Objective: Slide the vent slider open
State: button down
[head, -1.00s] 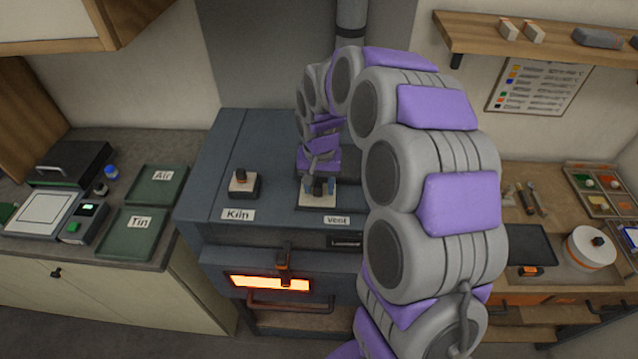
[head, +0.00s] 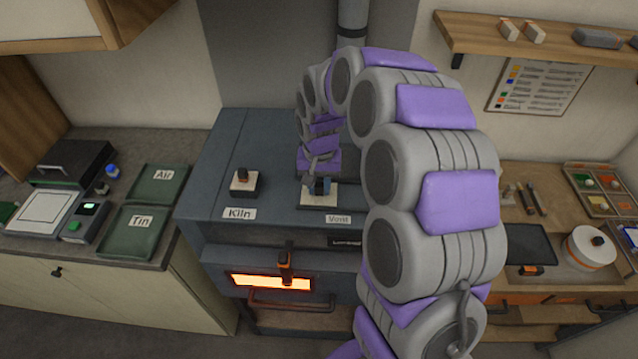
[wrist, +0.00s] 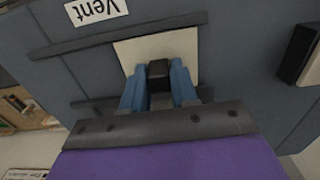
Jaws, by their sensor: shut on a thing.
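The vent slider is a pale plate with a dark knob, on top of the kiln behind the "Vent" label (head: 338,219). In the head view the pale plate (head: 316,199) shows below my gripper (head: 319,187), which hides most of the knob. In the wrist view the blue fingers of my gripper (wrist: 160,82) are shut on the dark knob (wrist: 158,70), one on each side. The pale plate (wrist: 180,47) lies under it, between two dark rails (wrist: 75,42). The "Vent" label also shows upside down in the wrist view (wrist: 95,9).
The kiln switch (head: 243,180) stands left of the vent, behind the "Kiln" label (head: 239,214). The kiln window (head: 270,282) glows orange at the front. Green trays (head: 132,232) lie on the left counter. My arm covers the kiln's right side.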

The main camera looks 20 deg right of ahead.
jog(key=d, duration=0.2)
jog(key=s+d, duration=0.1)
jog(key=d, duration=0.2)
jog(key=s+d+b, duration=0.1)
jog(key=d, duration=0.2)
jog(key=shift+s, duration=0.25)
jog(key=shift+a, duration=0.15)
jog(key=c, duration=1.2)
grip_release()
jog(key=shift+o, duration=1.2)
jog(key=shift+d, duration=0.45)
jog(key=shift+a+r, duration=0.25)
jog(key=shift+r, duration=0.1)
notch_tip(320, 180, up, 17)
jog(key=shift+d+f, duration=0.15)
jog(key=shift+f, duration=0.05)
jog(key=shift+w, duration=0.1)
